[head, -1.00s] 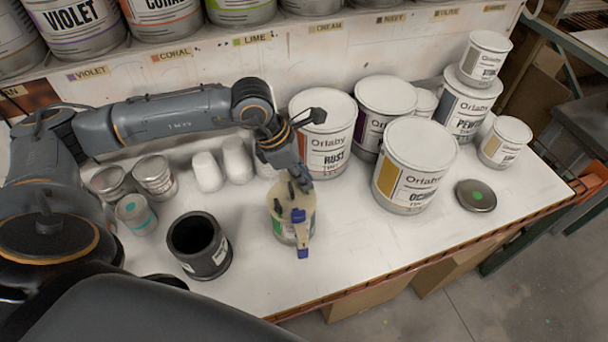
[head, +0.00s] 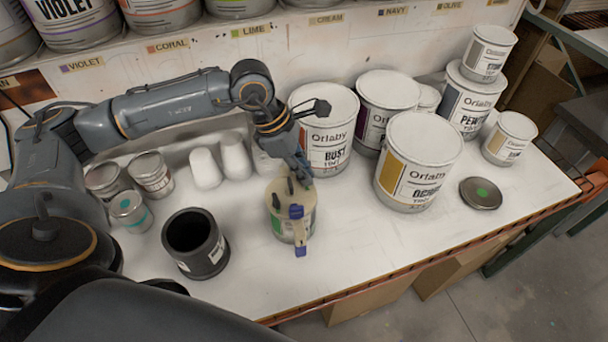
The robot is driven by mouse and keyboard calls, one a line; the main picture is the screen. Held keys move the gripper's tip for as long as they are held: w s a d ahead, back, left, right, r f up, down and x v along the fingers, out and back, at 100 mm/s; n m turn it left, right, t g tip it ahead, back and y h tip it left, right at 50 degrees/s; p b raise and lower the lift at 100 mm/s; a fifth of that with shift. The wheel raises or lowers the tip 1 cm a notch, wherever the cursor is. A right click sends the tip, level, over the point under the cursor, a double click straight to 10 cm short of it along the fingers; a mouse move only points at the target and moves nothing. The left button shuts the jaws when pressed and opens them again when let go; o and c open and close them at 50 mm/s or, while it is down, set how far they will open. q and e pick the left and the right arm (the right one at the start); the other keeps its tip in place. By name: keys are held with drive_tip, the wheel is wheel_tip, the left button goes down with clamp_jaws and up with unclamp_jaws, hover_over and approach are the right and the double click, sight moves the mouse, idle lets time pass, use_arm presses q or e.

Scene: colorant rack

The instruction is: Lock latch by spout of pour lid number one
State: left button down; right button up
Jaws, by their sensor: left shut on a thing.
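A paint can (head: 282,228) with a beige pour lid (head: 279,190) stands upright on the white bench, near its front edge. A blue part (head: 296,211) and the pale spout (head: 300,236) are at the lid's front. Dark pieces stand up on the lid. My left gripper (head: 302,178) points down at the lid's far right rim, on the side away from the spout's tip. It is shut on a small part there. Its fingers hide that part, so I cannot tell whether it is a latch. My right gripper is not in view.
A black open cup (head: 213,262) stands left of the can. Large Rust (head: 333,154) and Ochre (head: 402,190) cans stand behind and to the right. Small tins (head: 130,214) and white containers (head: 206,168) are at left. A round lid (head: 481,193) lies at right.

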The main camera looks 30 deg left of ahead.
use_arm(q)
drive_tip(key=m+g+b, duration=0.1)
drive_tip(key=m+b, duration=0.1)
drive_tip(key=b, duration=0.1)
drive_tip(key=m+g+b, duration=0.1)
drive_tip(key=m+b, duration=0.1)
drive_tip(key=m, duration=0.1)
drive_tip(key=m+g+b, duration=0.1)
drive_tip(key=m+b, duration=0.2)
drive_tip(key=shift+w+f+b, duration=0.2)
drive_tip(key=shift+f+b, duration=0.05)
drive_tip(key=shift+b, duration=0.05)
drive_tip(key=shift+r+m+g+b, duration=0.2)
drive_tip(key=shift+m+g+b, duration=0.5)
drive_tip(key=shift+m+b, duration=1)
drive_tip(key=shift+m, duration=0.3)
drive_tip(key=c, duration=1.5)
unclamp_jaws()
drive_tip(key=shift+o, duration=0.2)
drive_tip(key=shift+y, duration=0.3)
